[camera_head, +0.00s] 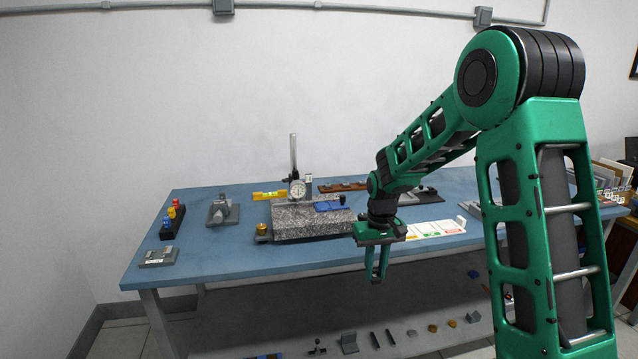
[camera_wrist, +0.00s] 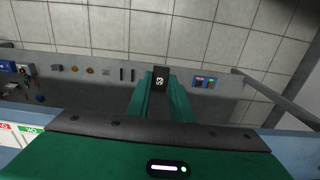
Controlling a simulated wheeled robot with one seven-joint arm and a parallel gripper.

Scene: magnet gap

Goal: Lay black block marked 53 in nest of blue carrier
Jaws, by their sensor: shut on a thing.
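The black block marked 53 (camera_wrist: 160,78) is between my fingertips in the wrist view, its white number facing the camera. My gripper (camera_head: 376,275) is shut on it and points down, just off the front edge of the blue table; it also shows in the wrist view (camera_wrist: 160,88). In the head view the block is too small to make out between the fingers. A flat blue piece, which looks like the blue carrier (camera_head: 329,206), lies on top of the granite slab, left of and behind my gripper. Its nest is too small to make out.
The granite slab (camera_head: 300,225) carries an upright dial gauge (camera_head: 297,188). A brass-knobbed piece (camera_head: 263,233) stands at its left. A white card with coloured labels (camera_head: 436,229) lies right of my gripper. The lower shelf (camera_head: 300,338) holds several small parts. The table's front left is mostly clear.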

